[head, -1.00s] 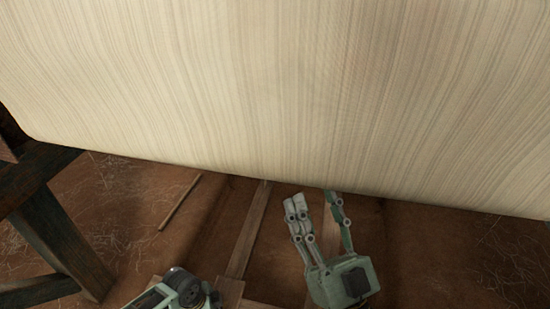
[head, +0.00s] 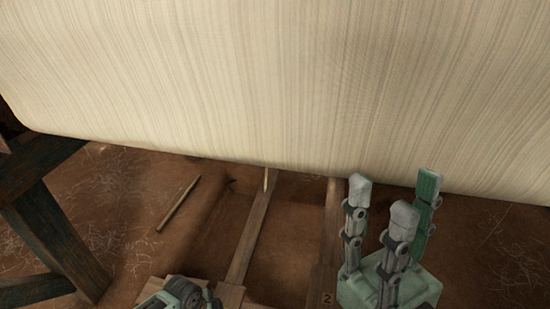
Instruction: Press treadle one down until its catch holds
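Two narrow wooden treadles run from front to back in the pit under the cloth. The left treadle (head: 251,235), which I take to be treadle one, lies clear of any gripper; its own number is not readable. The right treadle (head: 329,235) has a "2" on the block at its near end. My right gripper (head: 394,192) is open and empty, its three fingers spread and pointing away from me, to the right of both treadles. I cannot make out a catch.
The striped cloth (head: 270,80) spans the upper view and hides the treadles' far ends. A dark wooden loom post (head: 55,240) stands at the left. A thin stick (head: 178,204) lies on the earth floor left of the treadles.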

